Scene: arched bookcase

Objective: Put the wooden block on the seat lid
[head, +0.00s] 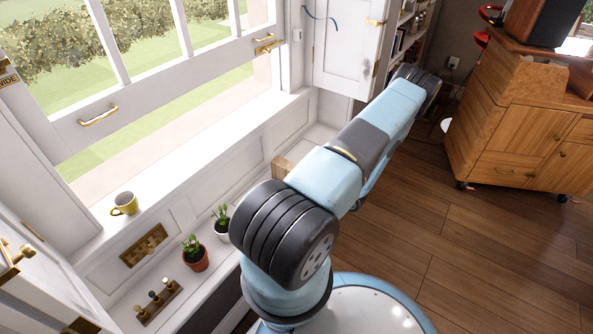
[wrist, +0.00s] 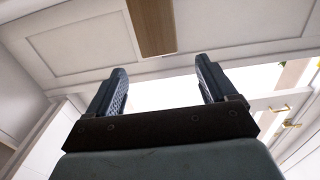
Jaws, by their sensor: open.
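The wooden block (head: 282,167) shows in the head view as a light brown shape beside the white window seat panelling, partly hidden behind my arm. In the wrist view, the wooden block (wrist: 153,26) runs down from the top edge, beyond and between the fingertips and apart from them. My gripper (wrist: 162,82) is open and empty in the wrist view. It is hidden behind my arm in the head view. A white surface that looks like the seat lid (head: 320,136) lies below the window's far end, with part of it hidden by my arm.
Two potted plants (head: 195,254) (head: 221,222) and a brass-knobbed strip (head: 158,303) stand on the near seat. A white cabinet door (head: 346,50) stands at the far end. The wooden floor on the right is open, before a wooden cabinet (head: 520,145).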

